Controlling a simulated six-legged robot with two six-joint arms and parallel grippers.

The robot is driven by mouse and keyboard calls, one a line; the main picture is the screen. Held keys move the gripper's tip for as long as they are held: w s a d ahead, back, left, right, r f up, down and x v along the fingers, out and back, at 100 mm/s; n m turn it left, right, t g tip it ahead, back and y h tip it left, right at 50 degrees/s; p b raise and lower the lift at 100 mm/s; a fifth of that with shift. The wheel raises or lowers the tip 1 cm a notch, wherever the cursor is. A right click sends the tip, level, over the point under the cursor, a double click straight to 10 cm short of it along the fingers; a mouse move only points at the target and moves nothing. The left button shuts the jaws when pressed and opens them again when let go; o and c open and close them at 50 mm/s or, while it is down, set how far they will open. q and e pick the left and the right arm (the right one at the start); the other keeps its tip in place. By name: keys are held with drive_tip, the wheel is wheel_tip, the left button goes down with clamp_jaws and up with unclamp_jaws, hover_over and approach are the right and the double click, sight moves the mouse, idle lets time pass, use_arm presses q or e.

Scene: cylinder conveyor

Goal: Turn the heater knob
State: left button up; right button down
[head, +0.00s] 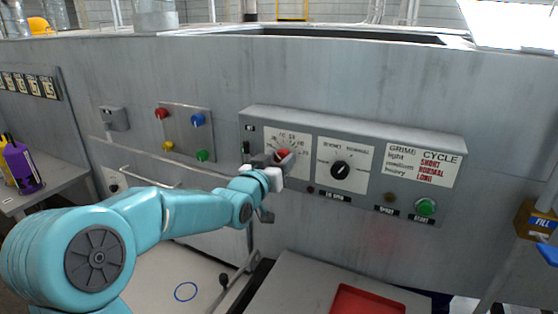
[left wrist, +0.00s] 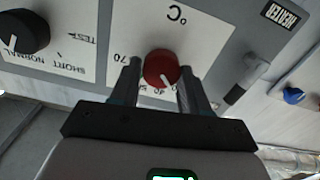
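The heater knob (head: 283,156) is red with a white mark and sits on a white dial plate at the left of the grey control panel (head: 355,118). In the left wrist view the knob (left wrist: 161,68) lies between the two fingers of my left gripper (left wrist: 157,80). The fingers stand apart on either side of it, with a small gap at the right; contact at the left finger is unclear. In the head view the left gripper (head: 274,168) is at the knob and partly covers it. A "HEATER" label (left wrist: 284,14) shows near the dial. My right gripper is not in view.
A black knob (head: 341,170) is to the right on the same panel, and a green button (head: 425,207) is farther right. A switch (left wrist: 244,79) is close beside the heater dial. Several coloured buttons are on a plate (head: 185,131) to the left. A red tray (head: 366,300) is below.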

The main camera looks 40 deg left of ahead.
use_arm(q)
drive_tip(key=c, duration=0.5)
drive_tip(key=shift+o, duration=0.2)
drive_tip(key=m+b, duration=0.8)
drive_tip(key=b, duration=0.2)
drive_tip(key=shift+f, duration=0.15)
drive_tip(key=shift+d+m+b, duration=0.15)
drive_tip(key=shift+m+b, duration=0.5)
drive_tip(key=shift+m, duration=2.55)
